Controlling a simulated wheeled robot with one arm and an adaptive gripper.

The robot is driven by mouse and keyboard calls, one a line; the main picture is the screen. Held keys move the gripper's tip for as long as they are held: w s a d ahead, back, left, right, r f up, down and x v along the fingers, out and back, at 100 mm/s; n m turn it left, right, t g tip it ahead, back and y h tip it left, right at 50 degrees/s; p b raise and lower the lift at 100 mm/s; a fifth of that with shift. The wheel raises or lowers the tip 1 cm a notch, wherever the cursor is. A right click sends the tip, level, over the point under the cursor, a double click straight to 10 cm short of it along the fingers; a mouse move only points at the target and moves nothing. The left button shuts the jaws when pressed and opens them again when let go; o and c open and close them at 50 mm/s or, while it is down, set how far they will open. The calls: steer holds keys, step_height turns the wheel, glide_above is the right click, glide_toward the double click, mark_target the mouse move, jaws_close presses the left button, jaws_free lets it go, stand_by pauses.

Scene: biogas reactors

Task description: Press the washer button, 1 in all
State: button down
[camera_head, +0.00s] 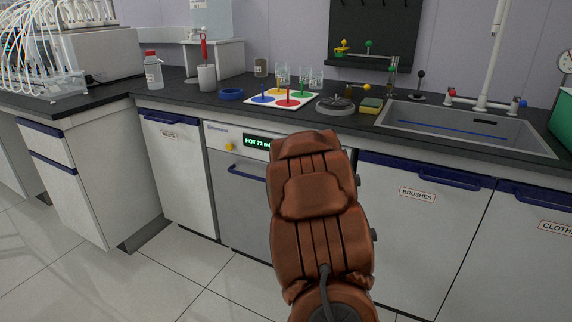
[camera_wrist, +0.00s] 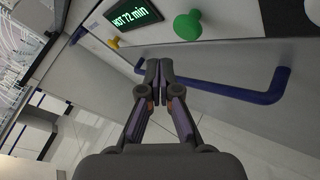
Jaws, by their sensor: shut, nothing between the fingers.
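The washer (camera_head: 234,190) is a light grey front under the counter. Its display (camera_head: 257,142) reads "HOT 72 min" and also shows in the wrist view (camera_wrist: 134,18). A round green button (camera_wrist: 187,26) sits right of the display in the wrist view; my arm hides it in the head view. A smaller yellow button (camera_wrist: 113,42) lies left of it and shows in the head view too (camera_head: 229,146). My gripper (camera_wrist: 159,68) is shut and empty in front of the washer, its tips below the green button in the picture and apart from it. My arm hides it in the head view.
The washer door's blue bar handle (camera_wrist: 245,94) runs just beside my fingertips in the wrist view. Drawers labelled waste (camera_head: 176,165) and brushes (camera_head: 410,210) flank the washer. The counter above holds a coloured mat (camera_head: 272,103) and a sink (camera_head: 460,125). The tiled floor in front is clear.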

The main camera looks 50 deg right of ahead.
steer(key=a, duration=0.1)
steer(key=s+a+b, duration=0.1)
steer(key=shift+a, duration=0.35)
stand_by(0.7)
